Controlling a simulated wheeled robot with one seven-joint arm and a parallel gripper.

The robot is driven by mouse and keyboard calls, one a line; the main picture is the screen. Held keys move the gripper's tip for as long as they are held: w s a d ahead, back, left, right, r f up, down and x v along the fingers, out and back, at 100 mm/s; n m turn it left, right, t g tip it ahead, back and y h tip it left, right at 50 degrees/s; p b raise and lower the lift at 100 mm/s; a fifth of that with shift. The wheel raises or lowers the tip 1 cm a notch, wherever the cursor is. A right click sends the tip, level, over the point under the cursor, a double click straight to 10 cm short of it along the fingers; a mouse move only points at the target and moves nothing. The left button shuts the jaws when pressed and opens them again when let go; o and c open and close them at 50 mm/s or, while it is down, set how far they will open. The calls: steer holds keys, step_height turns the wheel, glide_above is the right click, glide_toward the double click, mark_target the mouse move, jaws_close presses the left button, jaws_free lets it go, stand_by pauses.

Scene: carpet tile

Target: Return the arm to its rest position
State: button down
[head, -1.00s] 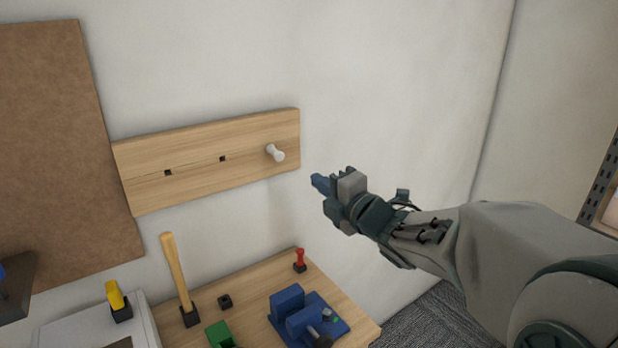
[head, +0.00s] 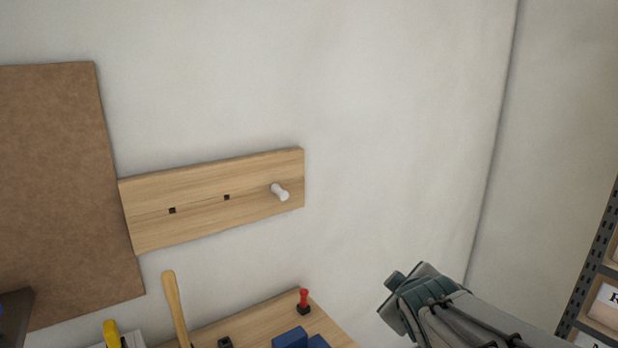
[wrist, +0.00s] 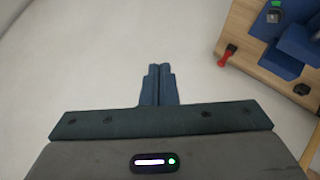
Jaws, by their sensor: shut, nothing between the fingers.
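My gripper (wrist: 158,84) is in the wrist view, its two blue fingers closed together with nothing between them. Pale wall or floor fills the area beyond the fingertips. In the head view my wrist shows at the lower right, to the right of the workbench and apart from it; the fingers cannot be made out there.
A wooden rail (head: 250,180) with one white peg (head: 280,192) is on the wall. Below it is a wooden bench (head: 255,318) with a red-handled tool (head: 304,300), a wooden handle (head: 176,310) and a blue vise (head: 291,339). Shelving (head: 600,265) stands at the right. The wall area between is clear.

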steer(key=s+a+f+m+g, duration=0.1)
steer(key=s+f+m+g, duration=0.2)
steer(key=s, duration=0.5)
steer(key=s+a+f+m+g+y, duration=0.1)
steer(key=s+f+m+g, duration=0.3)
steer(key=s, duration=0.3)
steer(key=shift+s+f+m+g, duration=0.2)
steer(key=shift+s+m+g, duration=0.15)
steer(key=shift+m+g, duration=0.4)
